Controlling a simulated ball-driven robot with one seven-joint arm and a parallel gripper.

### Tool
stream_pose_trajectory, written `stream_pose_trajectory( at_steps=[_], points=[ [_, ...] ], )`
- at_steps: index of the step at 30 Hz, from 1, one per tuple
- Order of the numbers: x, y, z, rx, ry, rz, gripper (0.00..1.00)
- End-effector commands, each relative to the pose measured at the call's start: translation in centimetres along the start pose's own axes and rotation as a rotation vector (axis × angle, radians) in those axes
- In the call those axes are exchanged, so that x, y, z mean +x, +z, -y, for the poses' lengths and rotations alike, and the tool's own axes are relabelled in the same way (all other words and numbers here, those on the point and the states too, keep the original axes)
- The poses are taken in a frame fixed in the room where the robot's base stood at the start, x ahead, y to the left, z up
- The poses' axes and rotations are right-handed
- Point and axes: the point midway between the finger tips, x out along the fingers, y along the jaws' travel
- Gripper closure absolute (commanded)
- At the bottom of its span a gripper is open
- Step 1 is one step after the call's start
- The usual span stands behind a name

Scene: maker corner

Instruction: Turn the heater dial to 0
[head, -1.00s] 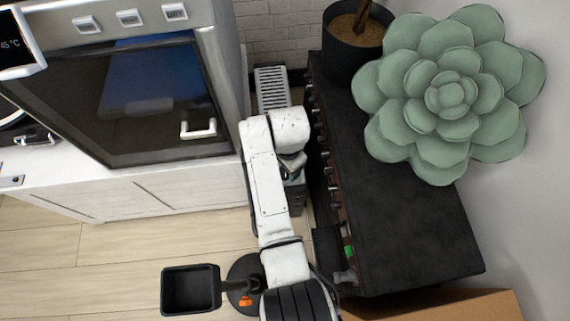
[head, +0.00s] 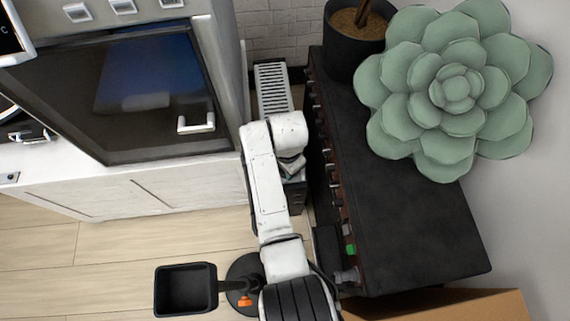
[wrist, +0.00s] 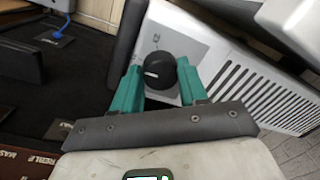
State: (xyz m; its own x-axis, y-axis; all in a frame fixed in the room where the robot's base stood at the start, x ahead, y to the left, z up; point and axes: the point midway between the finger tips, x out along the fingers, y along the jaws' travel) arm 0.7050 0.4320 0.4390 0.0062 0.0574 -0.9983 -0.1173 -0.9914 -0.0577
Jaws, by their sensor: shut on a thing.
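The heater is a white box with a slatted grille (head: 272,88), standing in the gap between the oven unit and the dark bench in the head view. In the wrist view its slotted side (wrist: 262,95) is at the right. The heater dial (wrist: 161,68) is a round black knob with a short white mark towards its left side. My gripper (wrist: 159,80) has teal fingers, one on each side of the dial, and is shut on it. The scale around the dial cannot be read. In the head view my arm hides the dial and most of my gripper.
The oven unit (head: 125,90) stands close on the left. The dark bench (head: 415,215) is close on the right, with a big succulent (head: 455,90) and a plant pot (head: 350,45) on it. Open wooden floor (head: 110,245) lies at the lower left.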

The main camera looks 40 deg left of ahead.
Motion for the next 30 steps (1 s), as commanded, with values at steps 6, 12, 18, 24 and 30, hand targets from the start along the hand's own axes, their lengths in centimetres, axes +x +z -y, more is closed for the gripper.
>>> stream_pose_trajectory(
  at_steps=[6,12,18,24,30],
  points=[
    [0.0,0.0,0.01,0.0,-0.001,0.0,0.86],
    [-0.03,-0.01,0.01,-0.01,0.0,0.0,0.88],
    [-0.09,-0.05,-0.01,-0.072,0.0,0.004,0.88],
    [-0.18,-0.18,-0.02,-0.207,-0.001,0.01,0.88],
    [-0.19,-0.25,-0.03,-0.391,-0.001,0.021,0.88]
  ],
)
